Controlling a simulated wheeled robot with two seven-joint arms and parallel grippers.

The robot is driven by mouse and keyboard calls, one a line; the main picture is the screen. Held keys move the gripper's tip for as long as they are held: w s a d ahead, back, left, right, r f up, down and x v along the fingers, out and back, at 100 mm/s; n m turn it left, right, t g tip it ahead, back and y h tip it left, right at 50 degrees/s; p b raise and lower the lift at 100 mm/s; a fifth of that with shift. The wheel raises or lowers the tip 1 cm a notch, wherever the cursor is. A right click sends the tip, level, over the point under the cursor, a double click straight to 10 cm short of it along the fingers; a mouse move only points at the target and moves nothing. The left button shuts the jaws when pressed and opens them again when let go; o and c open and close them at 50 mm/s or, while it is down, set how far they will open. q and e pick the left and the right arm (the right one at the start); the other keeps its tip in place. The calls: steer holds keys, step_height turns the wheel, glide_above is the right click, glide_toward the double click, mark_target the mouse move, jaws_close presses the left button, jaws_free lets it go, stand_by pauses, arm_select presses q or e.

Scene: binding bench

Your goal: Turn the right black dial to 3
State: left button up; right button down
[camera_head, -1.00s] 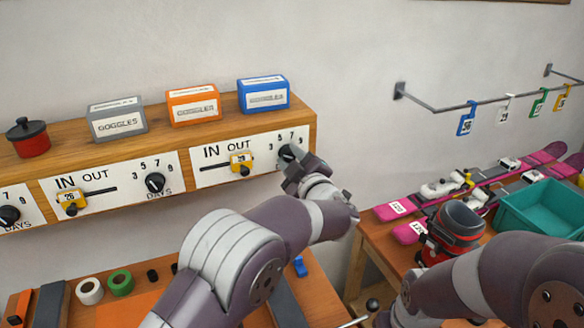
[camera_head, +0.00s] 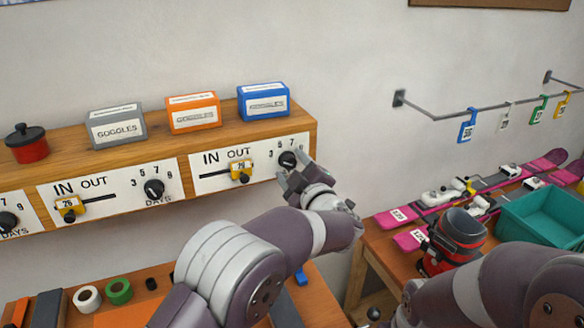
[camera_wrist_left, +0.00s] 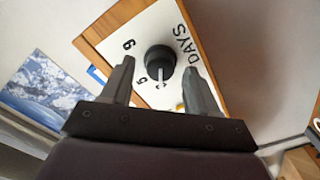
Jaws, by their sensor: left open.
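The right black dial (camera_head: 288,160) sits on the white panel (camera_head: 215,184) at the right end of the wooden shelf front. It also shows in the left wrist view (camera_wrist_left: 160,62), where its white pointer line points down the picture, toward numerals by its lower edge. I cannot read surely which numeral it meets. My left gripper (camera_head: 292,182) is open just below and in front of the dial. In the wrist view the fingers of my left gripper (camera_wrist_left: 158,85) stand apart on either side of the dial, not visibly touching it. My right gripper is out of view; only its arm shows.
A middle dial (camera_head: 154,188) and yellow sliders (camera_head: 241,171) are on the same shelf front. Goggles boxes (camera_head: 264,101) and a red pot (camera_head: 27,143) stand on top. Skis, a red boot (camera_head: 458,240) and a teal bin (camera_head: 545,218) are at the right.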

arm_select(q)
steer(key=b+v, duration=0.3)
steer(key=v, duration=0.8)
steer(key=shift+s, duration=0.3)
steer(key=shift+d, duration=0.1)
